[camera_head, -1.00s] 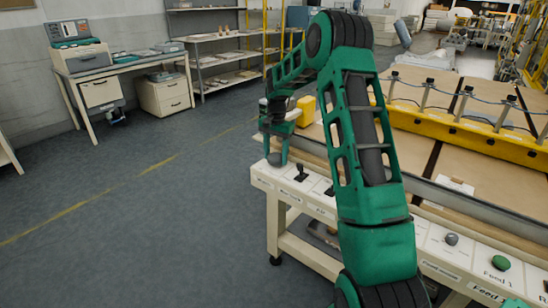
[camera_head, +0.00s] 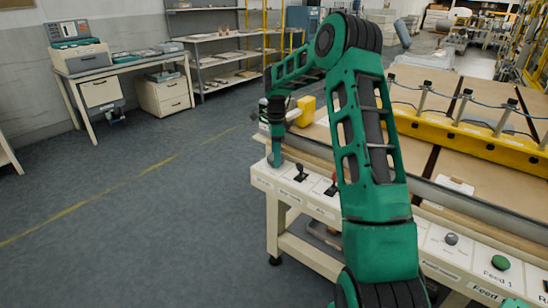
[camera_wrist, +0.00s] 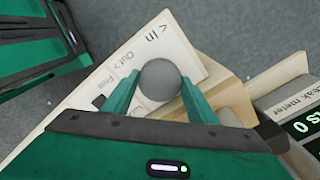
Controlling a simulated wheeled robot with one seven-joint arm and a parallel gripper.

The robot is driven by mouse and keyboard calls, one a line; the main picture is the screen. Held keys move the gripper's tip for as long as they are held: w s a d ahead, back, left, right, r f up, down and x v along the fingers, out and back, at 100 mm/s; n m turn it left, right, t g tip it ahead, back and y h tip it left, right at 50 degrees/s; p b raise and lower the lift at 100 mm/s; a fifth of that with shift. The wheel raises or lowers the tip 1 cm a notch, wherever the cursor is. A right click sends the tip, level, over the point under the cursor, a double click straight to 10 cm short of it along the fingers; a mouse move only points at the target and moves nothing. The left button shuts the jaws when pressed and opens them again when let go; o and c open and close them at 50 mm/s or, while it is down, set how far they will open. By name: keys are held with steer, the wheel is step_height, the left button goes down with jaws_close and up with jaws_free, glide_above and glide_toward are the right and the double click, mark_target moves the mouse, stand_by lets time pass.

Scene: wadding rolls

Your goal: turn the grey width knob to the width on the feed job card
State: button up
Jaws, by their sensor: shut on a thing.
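A round grey knob (camera_wrist: 160,79) sits on the cream panel in the wrist view, beside printed words that include "In" and "Out". My gripper (camera_wrist: 158,88) is shut on this knob, with one green finger on each side of it. In the head view my gripper (camera_head: 275,158) is down at the far left end of the panel (camera_head: 262,177) and hides the knob. A white card (camera_head: 456,186) lies on the brown bed; its print is too small to read, and I cannot tell if it is the feed job card.
Black levers (camera_head: 301,173) stand just right of my gripper. Another grey knob (camera_head: 451,239) and a green button (camera_head: 501,262) are farther right on the panel. A meter with green digits (camera_wrist: 305,123) is at the right in the wrist view. Open floor lies left of the bench.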

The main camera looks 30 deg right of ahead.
steer(key=shift+w+r+m, duration=0.1)
steer(key=shift+w+m, duration=0.05)
steer(key=shift+m, duration=0.5)
steer(key=shift+w+r+m, duration=0.1)
steer(key=shift+w+m, duration=0.05)
steer(key=shift+m, duration=0.5)
steer(key=o, duration=1)
steer(key=shift+c, duration=0.2)
steer(key=shift+o, duration=0.5)
steer(key=shift+s+f, duration=0.1)
steer(key=shift+f, duration=0.05)
step_height(320, 180, up, 11)
steer(key=shift+f, duration=0.15)
